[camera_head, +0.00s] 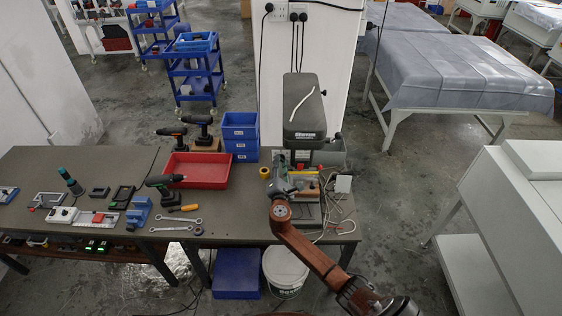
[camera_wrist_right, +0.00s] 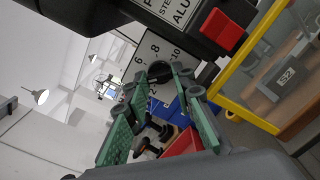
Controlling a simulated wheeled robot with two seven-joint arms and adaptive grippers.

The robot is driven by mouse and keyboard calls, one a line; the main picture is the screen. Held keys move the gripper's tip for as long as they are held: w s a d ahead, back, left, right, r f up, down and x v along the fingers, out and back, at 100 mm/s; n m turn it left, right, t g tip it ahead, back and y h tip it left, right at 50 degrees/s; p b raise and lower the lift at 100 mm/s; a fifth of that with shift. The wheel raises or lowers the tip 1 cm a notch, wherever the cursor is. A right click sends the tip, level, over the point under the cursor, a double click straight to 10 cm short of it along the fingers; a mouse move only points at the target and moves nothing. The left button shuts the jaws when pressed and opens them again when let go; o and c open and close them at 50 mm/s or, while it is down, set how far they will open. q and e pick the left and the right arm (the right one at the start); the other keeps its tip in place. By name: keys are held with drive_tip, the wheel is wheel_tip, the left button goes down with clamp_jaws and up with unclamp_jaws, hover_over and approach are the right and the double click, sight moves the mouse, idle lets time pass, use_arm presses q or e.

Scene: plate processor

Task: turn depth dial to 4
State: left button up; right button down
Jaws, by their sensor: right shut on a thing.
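The plate processor (camera_head: 310,207) stands at the right end of the workbench. In the right wrist view its pale dial plate (camera_wrist_right: 146,56) carries the numbers 6, 8, 10 and 12. A dark round knob (camera_wrist_right: 160,70), the depth dial, sits in front of these numbers, partly hidden by my fingers. My right gripper (camera_wrist_right: 162,74), with green fingers, is shut on the knob. In the head view my right gripper (camera_head: 282,190) reaches the machine's left side and is small there. The dial's pointer and present setting cannot be read. My left gripper is not in view.
A red switch (camera_wrist_right: 222,33) and a yellow frame (camera_wrist_right: 240,112) are close to the gripper. A red tray (camera_head: 203,171), blue bins (camera_head: 240,135), drills and wrenches (camera_head: 178,227) lie left of the machine. Cables (camera_head: 340,215) run at its right.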

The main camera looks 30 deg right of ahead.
drive_tip(key=shift+f+n, duration=0.15)
drive_tip(key=shift+n, duration=0.45)
drive_tip(key=c, duration=1.9)
unclamp_jaws()
drive_tip(key=shift+c, duration=0.2)
drive_tip(key=v, duration=1.2)
drive_tip(key=shift+d, duration=0.1)
